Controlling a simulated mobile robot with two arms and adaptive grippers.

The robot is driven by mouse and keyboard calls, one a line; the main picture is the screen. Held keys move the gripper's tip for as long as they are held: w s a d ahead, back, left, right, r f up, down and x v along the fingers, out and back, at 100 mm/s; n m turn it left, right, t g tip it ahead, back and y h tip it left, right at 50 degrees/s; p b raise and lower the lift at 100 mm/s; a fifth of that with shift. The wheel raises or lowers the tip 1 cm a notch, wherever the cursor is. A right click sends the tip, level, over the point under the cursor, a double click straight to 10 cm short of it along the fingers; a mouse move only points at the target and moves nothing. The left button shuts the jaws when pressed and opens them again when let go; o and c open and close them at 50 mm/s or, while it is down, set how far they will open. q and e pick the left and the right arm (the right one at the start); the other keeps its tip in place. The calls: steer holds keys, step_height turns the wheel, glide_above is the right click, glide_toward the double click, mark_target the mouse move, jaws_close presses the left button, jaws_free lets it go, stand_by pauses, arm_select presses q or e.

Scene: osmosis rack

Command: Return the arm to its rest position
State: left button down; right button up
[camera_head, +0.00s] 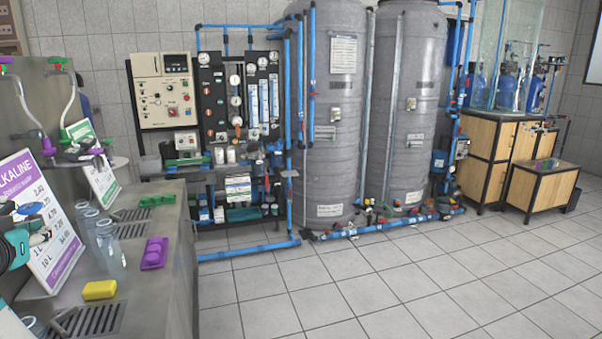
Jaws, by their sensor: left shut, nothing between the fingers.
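My left gripper (18,228), black and teal, shows at the left edge of the head view, partly cut off by the frame. It is shut and empty, in front of the white and purple price sign (56,222) and above the near end of the metal counter (176,262). Most of the left arm is out of view. My right gripper is not in view.
On the counter are clear bottles (108,250), a yellow sponge (99,290), a purple item (154,252) and drain grates (90,322). Hoses hang above. Grey tanks (338,115) and a control rack (238,95) stand behind. The tiled floor (400,290) is clear at right.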

arm_select(q)
steer(key=s+d+f+m+g+h, duration=0.1)
steer(key=s+d+f+g, duration=0.15)
steer(key=d+f, duration=0.45)
steer(key=s+d+f+m+g, duration=0.1)
steer(key=s+d+f, duration=0.15)
steer(key=f, duration=0.85)
steer(key=s+d+f+m+g+h, duration=0.15)
steer(key=s+d+f, duration=0.3)
steer(key=f, duration=0.45)
steer(key=s+d+f+m+g+h, duration=0.1)
steer(key=s+d+f+g, duration=0.2)
steer(key=s+d+f, duration=0.45)
steer(key=s+d+f+g+h, duration=0.15)
steer(key=s+d+f, duration=0.3)
steer(key=s, duration=0.65)
step_height(320, 180, down, 29)
steer(key=s+g, duration=0.2)
steer(key=s+a+f+g, duration=0.1)
steer(key=s+a+f, duration=0.2)
steer(key=s+f, duration=1)
steer(key=s, duration=0.3)
steer(key=shift+f+m+y, duration=0.3)
steer(key=shift+f+m, duration=0.05)
steer(key=shift+f, duration=0.05)
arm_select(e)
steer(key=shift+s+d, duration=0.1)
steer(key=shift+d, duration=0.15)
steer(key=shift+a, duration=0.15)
